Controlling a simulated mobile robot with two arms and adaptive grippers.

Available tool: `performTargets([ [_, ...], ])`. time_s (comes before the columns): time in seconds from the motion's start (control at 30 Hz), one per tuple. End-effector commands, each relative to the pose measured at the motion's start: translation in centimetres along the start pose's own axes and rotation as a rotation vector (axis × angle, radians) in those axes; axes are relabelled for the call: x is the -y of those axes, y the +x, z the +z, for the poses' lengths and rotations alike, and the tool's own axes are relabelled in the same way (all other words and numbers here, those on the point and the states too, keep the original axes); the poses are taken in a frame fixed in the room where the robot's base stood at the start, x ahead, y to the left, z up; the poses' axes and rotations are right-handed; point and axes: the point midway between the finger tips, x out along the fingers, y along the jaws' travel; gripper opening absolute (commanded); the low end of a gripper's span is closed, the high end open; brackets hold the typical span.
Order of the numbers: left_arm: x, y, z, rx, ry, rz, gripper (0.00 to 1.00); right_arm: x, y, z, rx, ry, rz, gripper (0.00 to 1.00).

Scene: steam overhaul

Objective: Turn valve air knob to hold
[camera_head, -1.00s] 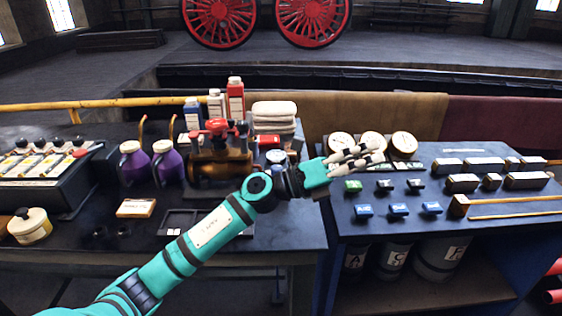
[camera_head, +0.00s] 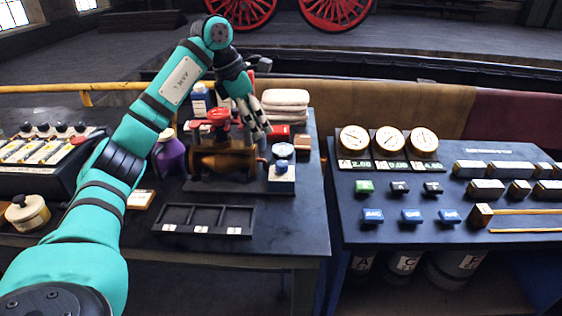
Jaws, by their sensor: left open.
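A brass valve body (camera_head: 225,160) lies on a dark base on the left table, with a red handle (camera_head: 219,116) on top. A small blue knob (camera_head: 281,164) sits on a white and blue block (camera_head: 281,181) at its right end. I cannot tell which part is the valve air knob, and no "hold" mark is readable. My left gripper (camera_head: 257,130) comes down from above, fingers apart and empty, over the right part of the valve body and just right of the red handle. Whether it touches the valve is unclear. My right gripper is out of view.
A black divided tray (camera_head: 203,231) lies in front of the valve. A purple jug (camera_head: 170,155) is partly behind my arm, and folded towels (camera_head: 285,100) are behind the valve. The right panel (camera_head: 440,180) carries three gauges (camera_head: 389,140) and several small blocks.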

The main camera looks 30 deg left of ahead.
Motion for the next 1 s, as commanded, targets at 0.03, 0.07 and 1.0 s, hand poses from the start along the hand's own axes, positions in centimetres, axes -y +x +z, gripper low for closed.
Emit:
performTargets([
  [0.03, 0.1, 1.3, 0.0, -0.003, 0.001, -0.005, 0.55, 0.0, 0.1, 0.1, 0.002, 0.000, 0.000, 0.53],
  [0.07, 0.1, 2.0, 0.0, -0.003, 0.001, -0.005, 0.55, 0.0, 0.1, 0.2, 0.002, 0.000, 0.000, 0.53],
  [1.0, 0.1, 13.9, 0.1, 0.002, 0.001, -0.001, 0.55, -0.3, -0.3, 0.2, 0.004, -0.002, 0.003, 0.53],
])
